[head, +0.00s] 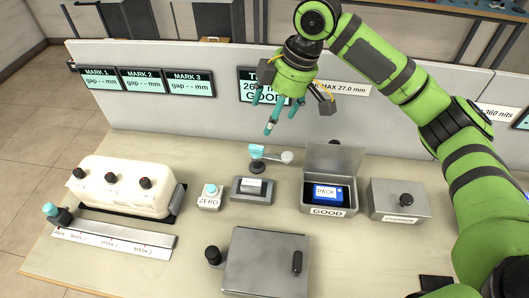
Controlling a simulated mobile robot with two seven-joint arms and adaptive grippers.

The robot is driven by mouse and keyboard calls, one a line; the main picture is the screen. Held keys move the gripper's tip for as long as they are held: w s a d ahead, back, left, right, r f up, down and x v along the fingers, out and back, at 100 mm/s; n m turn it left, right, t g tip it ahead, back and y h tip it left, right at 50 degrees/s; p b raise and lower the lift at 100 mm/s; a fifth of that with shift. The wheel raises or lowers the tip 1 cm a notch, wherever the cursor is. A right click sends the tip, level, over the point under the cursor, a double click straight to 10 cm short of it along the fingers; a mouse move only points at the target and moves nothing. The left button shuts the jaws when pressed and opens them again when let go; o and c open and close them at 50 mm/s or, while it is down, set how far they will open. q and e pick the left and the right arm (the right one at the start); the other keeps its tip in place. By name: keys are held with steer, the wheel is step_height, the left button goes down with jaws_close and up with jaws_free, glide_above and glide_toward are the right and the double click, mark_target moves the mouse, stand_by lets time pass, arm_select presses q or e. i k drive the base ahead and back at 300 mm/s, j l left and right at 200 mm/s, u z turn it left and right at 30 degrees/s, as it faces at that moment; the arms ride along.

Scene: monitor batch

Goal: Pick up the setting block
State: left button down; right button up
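My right gripper (275,112) hangs above the back of the bench, in front of the partition. Its teal fingers are apart, with nothing seen between them. No thing is labelled as the setting block, so I cannot tell for sure which it is. A small light block with a label (253,187) sits on a low grey stand (239,198) at mid-bench, below and in front of the gripper. Behind the stand is a small post with a teal top (256,151) and a pale round-ended arm (286,157). My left gripper is not in view.
Left are a ZERO button (210,196), a white three-knob unit (122,187) and a marked rail (113,238).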

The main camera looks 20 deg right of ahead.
mark_target(250, 184)
steer(key=k, duration=2)
